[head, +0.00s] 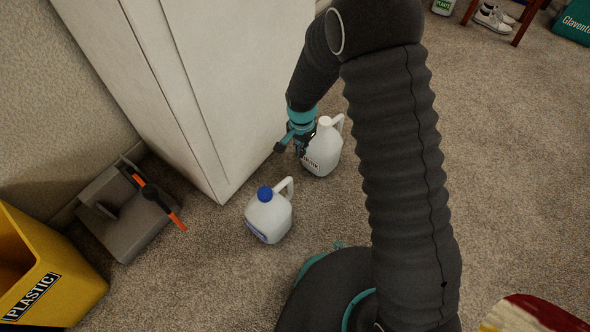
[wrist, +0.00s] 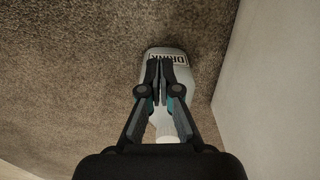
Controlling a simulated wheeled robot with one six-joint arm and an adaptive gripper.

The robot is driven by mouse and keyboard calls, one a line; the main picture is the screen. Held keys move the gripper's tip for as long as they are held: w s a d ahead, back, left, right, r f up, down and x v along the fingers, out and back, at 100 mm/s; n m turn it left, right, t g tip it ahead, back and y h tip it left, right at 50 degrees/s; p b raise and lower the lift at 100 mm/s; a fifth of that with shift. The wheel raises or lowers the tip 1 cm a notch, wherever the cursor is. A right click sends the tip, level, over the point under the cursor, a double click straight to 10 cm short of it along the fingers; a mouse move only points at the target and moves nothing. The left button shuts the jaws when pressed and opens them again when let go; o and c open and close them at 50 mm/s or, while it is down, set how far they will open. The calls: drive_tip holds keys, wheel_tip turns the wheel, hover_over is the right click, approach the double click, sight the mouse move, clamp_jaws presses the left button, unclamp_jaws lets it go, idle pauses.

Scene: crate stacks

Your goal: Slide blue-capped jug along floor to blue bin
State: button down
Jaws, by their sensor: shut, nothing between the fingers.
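The blue-capped jug (head: 268,218) stands upright on the carpet in the head view, near the cabinet's front corner. A second white jug (head: 324,150) with a pale cap stands behind it to the right. My gripper (head: 301,148) is shut and empty, right by this second jug's left side; whether it touches is not clear. In the wrist view my gripper (wrist: 166,68) is in front of the second jug (wrist: 181,72), whose label shows letters, and covers much of it. The blue-capped jug does not show there. No blue bin is seen.
A yellow bin (head: 68,283) marked PLASTIC stands at lower left. A grey dustpan (head: 122,218) with an orange-tipped brush (head: 158,200) lies by the wall. A white cabinet (head: 230,75) stands behind the jugs. A teal box (head: 574,22) is at far right.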

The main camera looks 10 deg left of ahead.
drive_tip(key=s+a+f+b, duration=0.1)
drive_tip(key=s+f, duration=0.2)
drive_tip(key=f, duration=0.7)
drive_tip(key=shift+s+a, duration=0.25)
drive_tip(key=shift+s, duration=0.15)
